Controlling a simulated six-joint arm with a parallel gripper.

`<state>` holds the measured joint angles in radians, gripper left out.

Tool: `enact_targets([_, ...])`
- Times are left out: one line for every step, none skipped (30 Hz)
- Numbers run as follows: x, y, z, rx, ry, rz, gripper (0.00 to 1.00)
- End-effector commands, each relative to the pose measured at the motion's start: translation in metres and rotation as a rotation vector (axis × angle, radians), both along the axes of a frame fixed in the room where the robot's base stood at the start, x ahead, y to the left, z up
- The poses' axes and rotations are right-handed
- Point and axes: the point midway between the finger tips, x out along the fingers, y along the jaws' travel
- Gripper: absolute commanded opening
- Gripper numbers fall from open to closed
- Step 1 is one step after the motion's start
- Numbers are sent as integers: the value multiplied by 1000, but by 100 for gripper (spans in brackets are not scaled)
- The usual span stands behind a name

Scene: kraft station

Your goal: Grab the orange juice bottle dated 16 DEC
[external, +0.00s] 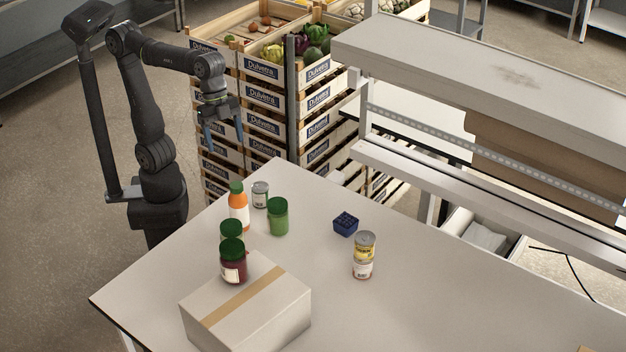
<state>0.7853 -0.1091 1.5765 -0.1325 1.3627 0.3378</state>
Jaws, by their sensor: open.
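An orange juice bottle (238,207) with a green cap and a white label stands upright on the table, near its left edge. The date on its label is too small to read. It is the only orange bottle I can make out. My gripper (223,142) is open and empty. It hangs in the air with its fingers pointing down, up and behind the bottle in the picture, clear of the table things.
A grey can (260,195) and a green jar (278,217) stand close beside the bottle. Stacked cans (363,245) and a blue basket (345,224) stand right. The right tabletop is clear.

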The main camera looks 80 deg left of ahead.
Motion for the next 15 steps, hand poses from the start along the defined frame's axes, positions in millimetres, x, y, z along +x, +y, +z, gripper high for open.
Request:
enact_targets([-2, 4, 2, -19, -20, -17, 74])
enact_targets([-2, 5, 2, -26, -28, -27, 74])
enact_targets([-3, 6, 3, -34, -36, -37, 74])
enact_targets([-3, 6, 2, -38, -40, -43, 74])
enact_targets([-3, 5, 0, -40, -43, -46, 74])
enact_targets([-3, 4, -4, -41, -43, -50, 74])
enact_targets([-2, 3, -8, -40, -43, -51, 74])
enact_targets([-1, 1, -13, -40, -43, -51, 74])
enact_targets([0, -2, -21, -39, -41, -50, 74])
enact_targets([1, -4, -27, -38, -41, -50, 74])
enact_targets([2, -7, -33, -37, -40, -50, 74])
enact_targets([3, -10, -41, -38, -41, -50, 74])
enact_targets([4, -12, -48, -37, -40, -50, 74])
enact_targets([5, -15, -54, -37, -40, -49, 74])
enact_targets([7, -18, -62, -38, -41, -49, 74])
